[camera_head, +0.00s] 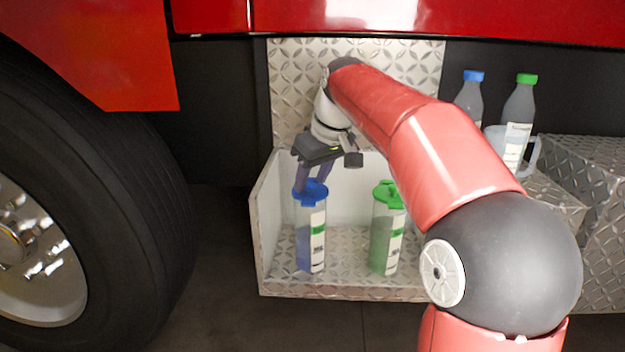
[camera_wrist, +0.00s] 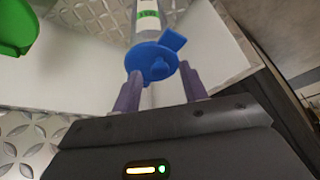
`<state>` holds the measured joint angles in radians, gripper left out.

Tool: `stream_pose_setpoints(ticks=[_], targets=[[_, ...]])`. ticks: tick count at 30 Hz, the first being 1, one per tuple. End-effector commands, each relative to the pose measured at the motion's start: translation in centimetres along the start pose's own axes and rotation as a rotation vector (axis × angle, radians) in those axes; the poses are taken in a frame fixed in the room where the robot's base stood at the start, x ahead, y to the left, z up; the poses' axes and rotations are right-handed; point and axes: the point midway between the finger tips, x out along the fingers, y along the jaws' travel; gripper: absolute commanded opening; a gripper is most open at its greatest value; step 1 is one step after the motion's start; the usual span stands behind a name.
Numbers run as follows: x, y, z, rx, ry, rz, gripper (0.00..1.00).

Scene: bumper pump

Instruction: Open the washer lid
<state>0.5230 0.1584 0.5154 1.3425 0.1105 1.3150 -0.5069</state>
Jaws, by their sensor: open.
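A clear container (camera_head: 311,240) with blue contents and a blue lid (camera_head: 310,192) stands upright in the open metal compartment. Nothing in view names it as the washer. My gripper (camera_head: 314,180) is right above this lid, open, with its fingers pointing down. In the wrist view the blue lid (camera_wrist: 150,62), with a square tab and a small knob, lies between or just beyond the two purple fingertips (camera_wrist: 160,80). I cannot tell whether they touch it. The lid looks closed.
A green-lidded container (camera_head: 386,235) stands to the right in the same compartment (camera_head: 345,292). Bottles with blue (camera_head: 473,76) and green (camera_head: 527,79) caps and a clear jug (camera_head: 532,150) stand farther right. A large tire (camera_head: 120,190) is at left, red bodywork (camera_head: 380,18) above.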

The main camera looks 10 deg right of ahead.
Motion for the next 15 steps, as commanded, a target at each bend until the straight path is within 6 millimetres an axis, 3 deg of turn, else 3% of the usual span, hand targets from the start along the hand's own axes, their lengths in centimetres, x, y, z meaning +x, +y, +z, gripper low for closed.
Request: stream_pose_setpoints(ticks=[8, 15], targets=[[0.19, -0.01, -0.01, 0.000, 0.000, 0.001, 0.43], [0.17, -0.01, -0.01, 0.000, 0.000, 0.001, 0.13]])
